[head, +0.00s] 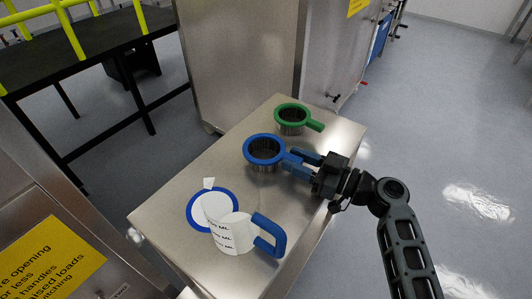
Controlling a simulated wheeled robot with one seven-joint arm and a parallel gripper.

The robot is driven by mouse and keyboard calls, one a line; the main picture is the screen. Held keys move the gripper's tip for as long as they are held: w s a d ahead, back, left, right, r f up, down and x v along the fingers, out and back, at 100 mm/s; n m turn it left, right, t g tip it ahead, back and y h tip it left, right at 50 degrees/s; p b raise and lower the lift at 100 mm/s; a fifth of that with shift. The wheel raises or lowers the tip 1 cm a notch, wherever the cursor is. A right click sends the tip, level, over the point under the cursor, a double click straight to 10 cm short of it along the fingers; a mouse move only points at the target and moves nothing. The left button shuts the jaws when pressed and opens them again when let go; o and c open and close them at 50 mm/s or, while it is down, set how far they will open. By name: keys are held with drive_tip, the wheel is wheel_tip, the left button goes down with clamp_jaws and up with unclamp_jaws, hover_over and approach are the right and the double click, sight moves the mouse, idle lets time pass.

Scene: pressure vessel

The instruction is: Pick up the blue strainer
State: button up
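The blue strainer (264,149) stands upright on the steel table, with a blue round rim and a dark mesh cup. Its handle points right, toward my gripper (298,161). My gripper comes in from the right, with its fingers apart, one on each side of the handle. The fingers and handle overlap in similar blue tones, so I cannot tell whether the fingers press on the handle. The strainer appears to rest on the table.
A green strainer (292,119) stands just behind on the same steel table (185,245). A white measuring jug (228,232) with a blue handle and a blue-rimmed round piece (196,213) are at the front. Steel cabinets (240,60) stand behind; open floor lies right.

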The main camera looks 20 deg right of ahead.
clamp_jaws()
